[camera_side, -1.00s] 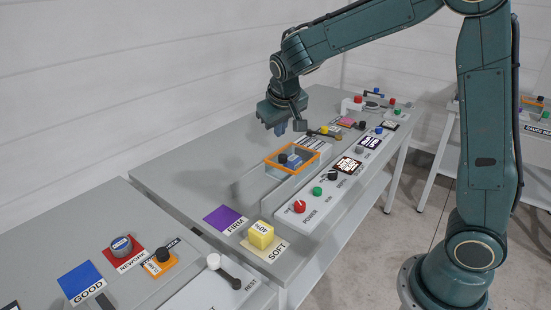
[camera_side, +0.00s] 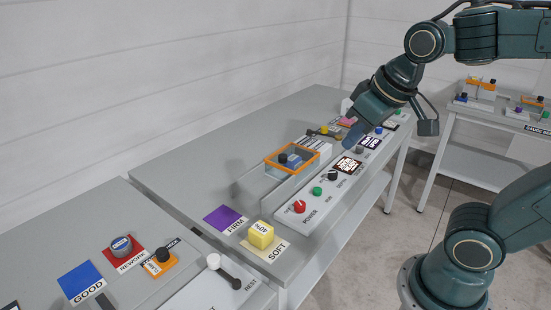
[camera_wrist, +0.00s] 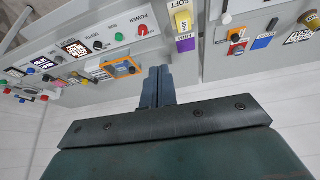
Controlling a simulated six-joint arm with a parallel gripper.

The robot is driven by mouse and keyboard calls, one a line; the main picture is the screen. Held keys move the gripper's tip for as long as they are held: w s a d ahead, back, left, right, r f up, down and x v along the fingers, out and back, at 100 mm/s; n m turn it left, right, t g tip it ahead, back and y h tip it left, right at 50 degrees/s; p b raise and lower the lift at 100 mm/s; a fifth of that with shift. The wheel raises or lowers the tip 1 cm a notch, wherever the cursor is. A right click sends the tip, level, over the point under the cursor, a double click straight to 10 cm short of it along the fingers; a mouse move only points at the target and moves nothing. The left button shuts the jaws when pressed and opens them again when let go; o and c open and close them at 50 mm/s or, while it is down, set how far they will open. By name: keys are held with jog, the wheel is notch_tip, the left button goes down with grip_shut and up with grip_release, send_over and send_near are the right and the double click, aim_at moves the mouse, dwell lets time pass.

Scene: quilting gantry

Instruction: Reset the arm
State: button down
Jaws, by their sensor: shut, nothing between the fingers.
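My gripper (camera_side: 354,134) is raised above the far part of the grey table (camera_side: 180,168), over the control panel side, touching nothing that I can see. In the wrist view its two fingers (camera_wrist: 157,86) are together with nothing between them. The fingertips are small in the side view. My forearm reaches in from the upper right.
Below stand an orange-framed clear box (camera_side: 292,158), a panel with a red knob (camera_side: 299,207) and green button (camera_side: 317,191), and a yellow block (camera_side: 260,235) by a purple square (camera_side: 225,218). A nearer table holds a blue GOOD square (camera_side: 81,281). Another bench (camera_side: 500,120) stands back right.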

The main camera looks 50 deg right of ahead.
jog(key=s+a+f+n, duration=0.1)
jog(key=s, duration=0.5)
jog(key=shift+a+f+y, duration=0.15)
jog(key=shift+a+y, duration=0.2)
jog(key=shift+y, duration=0.05)
